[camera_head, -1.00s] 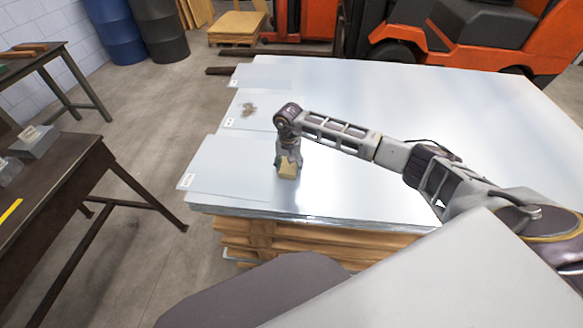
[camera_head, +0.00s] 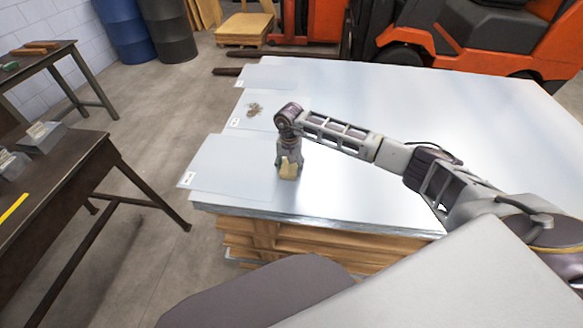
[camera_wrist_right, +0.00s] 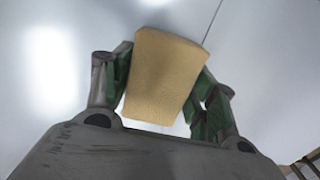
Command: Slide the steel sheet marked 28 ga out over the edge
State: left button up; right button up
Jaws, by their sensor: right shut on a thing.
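Three thin steel sheets lie on top of the large sheet stack (camera_head: 400,110), their left ends showing past its edge. The front sheet (camera_head: 225,165), the middle sheet (camera_head: 270,108) and the back sheet (camera_head: 285,76) each carry a small white label at the left end; the print is too small to read. My right gripper (camera_head: 289,163) is shut on a tan block (camera_head: 289,171), which also shows between the fingers in the right wrist view (camera_wrist_right: 165,78). It is low over the front sheet's right part; contact with the sheet cannot be told. My left gripper is out of view.
An orange forklift (camera_head: 460,40) stands behind, with barrels (camera_head: 165,30) at the back left.

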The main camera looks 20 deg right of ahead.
jog(key=shift+w+a+b, duration=0.45)
jog(key=shift+w+a, duration=0.05)
jog(key=shift+a, duration=0.3)
jog(key=shift+r, duration=0.1)
jog(key=shift+r+p, duration=1.6)
jog(key=shift+r, duration=1.9)
jog(key=shift+r, duration=0.1)
